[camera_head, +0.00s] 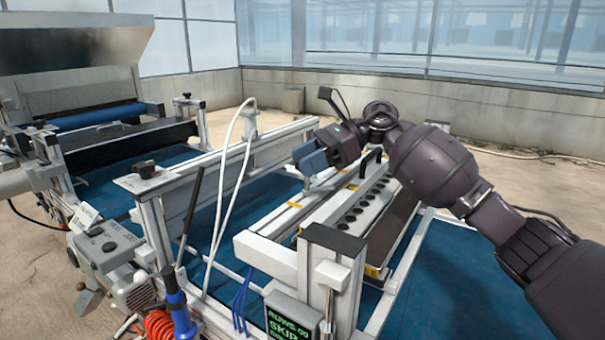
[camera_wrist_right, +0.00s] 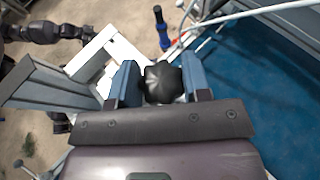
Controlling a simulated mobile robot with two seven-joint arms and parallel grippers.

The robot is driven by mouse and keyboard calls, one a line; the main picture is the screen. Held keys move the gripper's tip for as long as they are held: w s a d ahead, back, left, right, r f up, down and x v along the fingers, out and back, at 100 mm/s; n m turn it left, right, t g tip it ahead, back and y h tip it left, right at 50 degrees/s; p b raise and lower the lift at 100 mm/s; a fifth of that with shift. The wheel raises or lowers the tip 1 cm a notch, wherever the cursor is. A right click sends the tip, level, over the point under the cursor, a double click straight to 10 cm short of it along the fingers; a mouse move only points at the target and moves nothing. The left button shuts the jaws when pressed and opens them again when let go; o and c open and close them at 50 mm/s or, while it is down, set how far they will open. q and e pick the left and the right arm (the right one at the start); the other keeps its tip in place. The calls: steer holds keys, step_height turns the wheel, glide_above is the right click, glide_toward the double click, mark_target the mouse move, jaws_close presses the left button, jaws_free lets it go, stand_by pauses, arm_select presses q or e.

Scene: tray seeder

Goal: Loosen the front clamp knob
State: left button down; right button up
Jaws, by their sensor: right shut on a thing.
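My right gripper (camera_head: 306,163) reaches in over the seeder frame in the head view. In the right wrist view its blue fingers (camera_wrist_right: 162,85) stand on both sides of a black lobed knob (camera_wrist_right: 163,82) and are shut on it. The fingers hide this knob in the head view. Whether the knob is loose or tight does not show. Another black knob (camera_head: 143,168) sits on the left post of the frame, apart from the gripper. My left gripper is not in view.
A white hose (camera_head: 228,175) loops over the frame left of my gripper. A row of holes (camera_head: 355,210) runs along the seeder bar below my right arm. A display box (camera_head: 293,322) and a blue-handled tool (camera_head: 177,310) are at the front. Blue bed surface lies below.

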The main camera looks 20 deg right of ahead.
steer(key=shift+w+f+n+g+b, duration=0.25)
steer(key=shift+f+n+g+b, duration=0.45)
steer(key=shift+n+g+b, duration=0.25)
steer(key=n+g+b, duration=0.1)
steer(key=n+g+h+b, duration=0.1)
steer(key=g, duration=0.1)
steer(key=shift+s+r+n+b, duration=0.1)
steer(key=shift+r+n+b, duration=0.25)
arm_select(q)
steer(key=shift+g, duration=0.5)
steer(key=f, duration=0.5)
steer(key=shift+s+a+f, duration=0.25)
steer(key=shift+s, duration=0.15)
arm_select(e)
steer(key=shift+r+g, duration=0.1)
steer(key=shift+g, duration=0.25)
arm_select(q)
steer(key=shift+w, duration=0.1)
arm_select(e)
steer(key=shift+s, duration=0.1)
steer(key=shift+r+n, duration=0.15)
steer(key=shift+n, duration=0.15)
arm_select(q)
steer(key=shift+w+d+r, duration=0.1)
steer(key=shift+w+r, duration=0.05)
arm_select(e)
steer(key=o, duration=0.9)
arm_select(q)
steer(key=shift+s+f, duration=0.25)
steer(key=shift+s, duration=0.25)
